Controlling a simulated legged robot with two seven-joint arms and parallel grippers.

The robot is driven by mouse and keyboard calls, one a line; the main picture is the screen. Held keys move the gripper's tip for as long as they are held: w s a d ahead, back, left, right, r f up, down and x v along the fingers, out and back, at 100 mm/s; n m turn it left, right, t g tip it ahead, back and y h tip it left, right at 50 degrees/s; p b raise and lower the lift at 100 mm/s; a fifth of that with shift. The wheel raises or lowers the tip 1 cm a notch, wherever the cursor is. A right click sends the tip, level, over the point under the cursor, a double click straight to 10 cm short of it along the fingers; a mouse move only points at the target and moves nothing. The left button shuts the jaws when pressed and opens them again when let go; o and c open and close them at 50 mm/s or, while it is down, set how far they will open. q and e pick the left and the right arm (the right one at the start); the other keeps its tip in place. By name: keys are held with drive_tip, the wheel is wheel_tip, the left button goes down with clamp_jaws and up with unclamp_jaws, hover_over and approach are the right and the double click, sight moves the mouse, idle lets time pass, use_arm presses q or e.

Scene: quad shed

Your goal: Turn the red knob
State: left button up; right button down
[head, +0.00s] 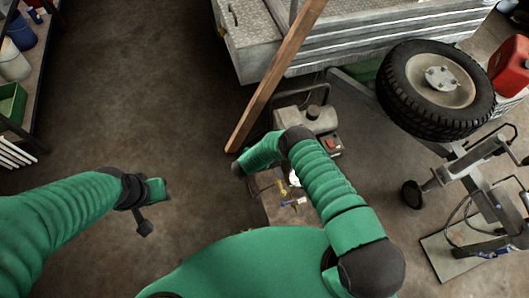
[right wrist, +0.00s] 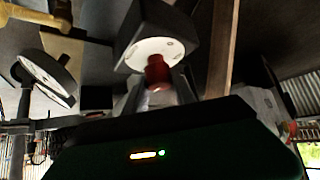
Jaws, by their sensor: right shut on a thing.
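The red knob (right wrist: 157,73) shows in the right wrist view, just below a white round face on a dark block (right wrist: 160,32). My right gripper (right wrist: 158,92) is shut on the knob, its fingers on either side of it. In the head view my right forearm bends over the work area and I cannot pick out the knob there. My left gripper (head: 146,210) is over bare floor at the left, away from everything; its jaw opening is not clear.
A wooden post (head: 275,80) leans beside the metal trailer (head: 340,40). A small engine unit (head: 310,118) and a bench with yellow and blue fittings (head: 285,201) are near my right arm. A wheel (head: 435,88) is at the right.

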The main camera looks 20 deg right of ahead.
drive_tip(key=shift+w, duration=0.1)
drive_tip(key=c, duration=1)
unclamp_jaws()
drive_tip(key=shift+c, duration=0.2)
drive_tip(key=p+v, duration=0.4)
drive_tip(key=v, duration=1.3)
